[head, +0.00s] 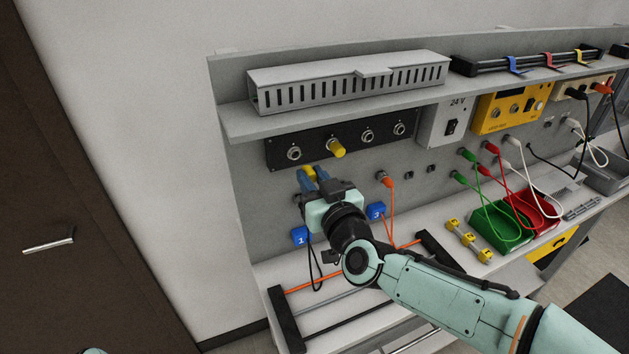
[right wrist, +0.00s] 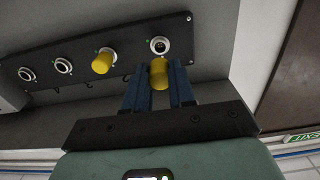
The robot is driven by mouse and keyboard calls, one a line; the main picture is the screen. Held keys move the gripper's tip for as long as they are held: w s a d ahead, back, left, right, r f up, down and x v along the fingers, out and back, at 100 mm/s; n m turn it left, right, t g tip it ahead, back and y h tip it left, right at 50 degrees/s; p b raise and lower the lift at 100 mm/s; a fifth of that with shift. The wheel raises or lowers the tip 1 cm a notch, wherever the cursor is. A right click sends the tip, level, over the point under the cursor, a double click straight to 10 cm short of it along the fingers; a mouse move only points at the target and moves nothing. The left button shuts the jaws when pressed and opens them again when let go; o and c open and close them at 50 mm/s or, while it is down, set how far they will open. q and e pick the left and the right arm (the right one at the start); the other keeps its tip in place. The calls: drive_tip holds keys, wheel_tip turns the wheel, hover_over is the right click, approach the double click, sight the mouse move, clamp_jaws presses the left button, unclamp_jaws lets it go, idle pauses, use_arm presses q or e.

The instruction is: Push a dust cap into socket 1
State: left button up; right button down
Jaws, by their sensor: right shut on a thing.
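My right gripper (head: 308,178) is shut on a yellow dust cap (head: 309,171), held just below the black socket panel (head: 316,146). In the right wrist view the held cap (right wrist: 159,76) sits between the blue fingers, in front of a bare round socket (right wrist: 159,45). A gap seems to remain between them. In the head view that bare socket (head: 294,153) is the leftmost one. Another yellow cap (head: 337,148) sits on the socket beside it. The two sockets further right are bare. Socket numbers are not legible. My left gripper is out of view.
A grey shelf with a slotted duct (head: 348,82) overhangs the panel.

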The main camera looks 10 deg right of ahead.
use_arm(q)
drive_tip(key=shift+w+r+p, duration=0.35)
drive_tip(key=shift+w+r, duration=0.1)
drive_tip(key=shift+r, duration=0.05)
use_arm(e)
drive_tip(key=w, duration=0.2)
drive_tip(key=w+a, duration=0.1)
drive_tip(key=w, duration=0.1)
drive_tip(key=shift+w, duration=0.15)
drive_tip(key=shift+w, duration=0.2)
idle(1.3)
drive_tip(key=shift+w, duration=0.5)
idle(0.4)
drive_tip(key=c, duration=0.9)
unclamp_jaws()
drive_tip(key=shift+o, duration=0.2)
drive_tip(key=shift+s, duration=0.1)
